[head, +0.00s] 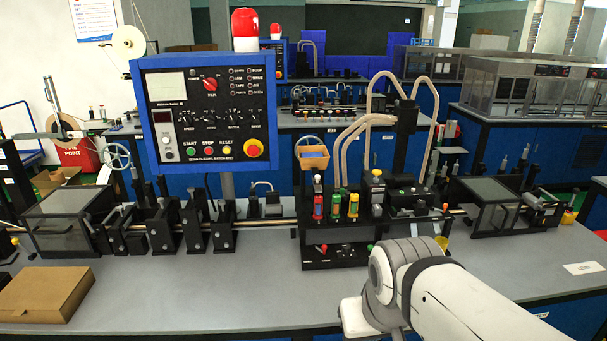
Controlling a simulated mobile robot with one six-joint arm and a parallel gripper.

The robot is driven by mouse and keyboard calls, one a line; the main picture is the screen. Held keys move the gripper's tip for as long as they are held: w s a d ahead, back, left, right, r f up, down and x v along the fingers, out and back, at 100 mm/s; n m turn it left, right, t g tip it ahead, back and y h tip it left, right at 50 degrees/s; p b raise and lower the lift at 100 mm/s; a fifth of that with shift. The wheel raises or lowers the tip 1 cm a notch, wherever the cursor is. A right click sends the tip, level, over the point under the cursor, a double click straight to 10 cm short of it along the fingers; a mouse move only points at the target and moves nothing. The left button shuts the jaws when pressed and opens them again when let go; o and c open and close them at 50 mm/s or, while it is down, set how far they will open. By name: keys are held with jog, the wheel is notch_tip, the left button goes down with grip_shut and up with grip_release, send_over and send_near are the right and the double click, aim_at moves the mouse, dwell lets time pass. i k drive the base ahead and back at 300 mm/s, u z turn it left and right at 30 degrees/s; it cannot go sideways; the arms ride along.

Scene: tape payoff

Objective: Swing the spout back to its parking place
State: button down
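My white arm (455,305) reaches in from the bottom right, and its rounded joint covers part of the bench in front of the central station. My gripper's fingers do not show. No part can be named as the spout with certainty. The central black station (335,255) holds several small bottles, among them a red one (318,207), a green one (335,207) and a yellow one (353,206). Beige curved tubes (345,140) arch above it. A small yellow piece (442,242) shows just behind my arm. No marked parking place can be made out.
A control panel (205,110) with a red lamp stands at left. A metal rail (270,222) with black clamps runs along the grey bench (200,290). A cardboard box (45,294) lies front left, a white label (583,268) at right. The bench's front middle is clear.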

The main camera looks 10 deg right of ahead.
aim_at(316, 182)
jog(key=i, duration=0.85)
jog(key=z, duration=0.05)
